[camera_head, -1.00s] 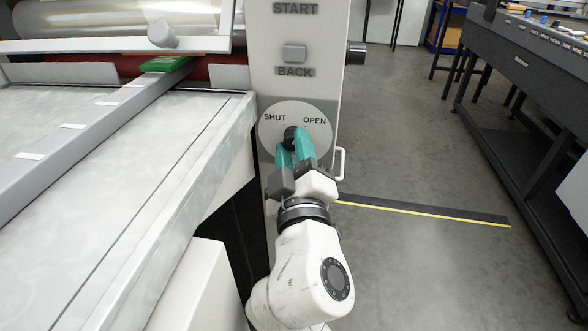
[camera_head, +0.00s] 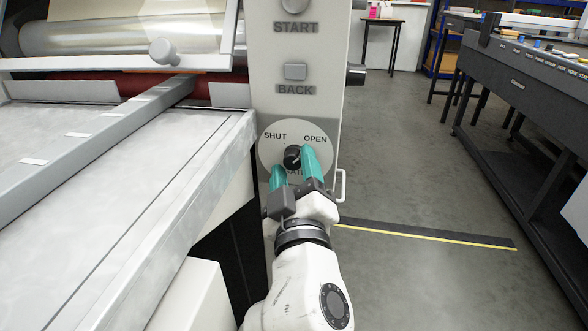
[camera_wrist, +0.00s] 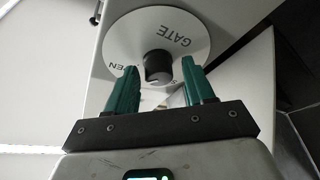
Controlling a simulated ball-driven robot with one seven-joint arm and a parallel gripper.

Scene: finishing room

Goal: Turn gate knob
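The gate knob (camera_head: 292,157) is a small round black knob on a white dial plate (camera_head: 267,150) marked SHUT at upper left and OPEN at upper right. Its light pointer mark seems to face up and right, toward OPEN. My gripper (camera_head: 294,164) is open just in front of the knob, its teal fingers at either side of it and apart from it. The wrist view shows the black knob (camera_wrist: 158,67) between and slightly beyond the spread fingertips (camera_wrist: 160,75), with a gap on both sides. The word GATE on the dial is readable there.
A BACK button (camera_head: 295,72) and a START button (camera_head: 294,4) sit above the dial. A small white handle (camera_head: 341,186) sticks out at the panel's right edge. The machine's flat bed (camera_head: 60,220) is to the left. Open floor lies to the right, before a dark bench (camera_head: 520,110).

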